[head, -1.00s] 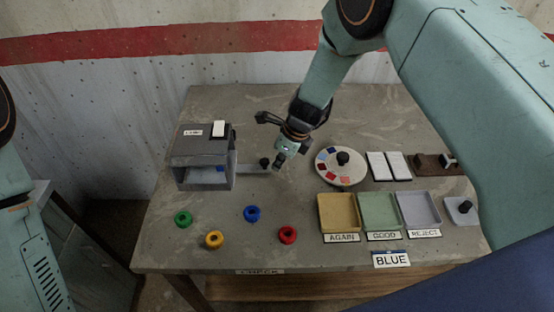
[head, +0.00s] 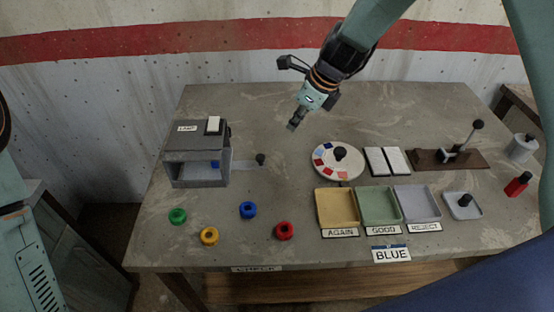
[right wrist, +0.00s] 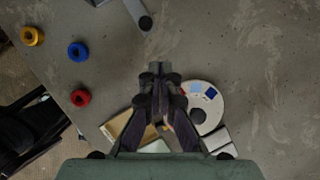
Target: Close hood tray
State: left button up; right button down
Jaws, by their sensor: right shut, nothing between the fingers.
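The hood is a grey box (head: 188,172) labelled LAMP, at the left of the table in the head view. Its tray is a flat grey strip (head: 244,165) sticking out of the hood's right side, with a black knob (head: 261,159) at its outer end. The knob also shows in the right wrist view (right wrist: 145,23). A blue piece (head: 214,164) shows inside the hood. My right gripper (head: 293,125) is shut and empty, above the table, up and right of the knob and apart from it. It also shows in the right wrist view (right wrist: 160,72). My left gripper is out of view.
Green (head: 177,216), yellow (head: 209,236), blue (head: 248,210) and red (head: 285,231) rings lie in front. A colour disc (head: 325,171), white plates (head: 376,162), a lever stand (head: 426,160) and AGAIN (head: 335,222), GOOD and REJECT trays are right.

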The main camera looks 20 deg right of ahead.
jog(key=d+f+m+t+y+b, duration=0.1)
jog(key=d+f+m+t+b, duration=0.1)
jog(key=d+b, duration=0.35)
jog(key=n+y+b, duration=0.3)
jog(key=b, duration=1.1)
send_near(263, 161)
notch_tip(263, 161, down, 4)
jog(key=shift+w+d+f, duration=0.1)
jog(key=shift+w+f, duration=0.05)
jog(key=shift+f, duration=0.1)
jog(key=shift+w+a+f+b, duration=0.1)
jog(key=shift+w+a+b, duration=0.35)
jog(key=shift+w+a, duration=0.65)
jog(key=shift+a, duration=0.3)
jog(key=shift+w+a, duration=0.1)
jog(key=shift+w, duration=0.1)
jog(key=shift+a, duration=0.2)
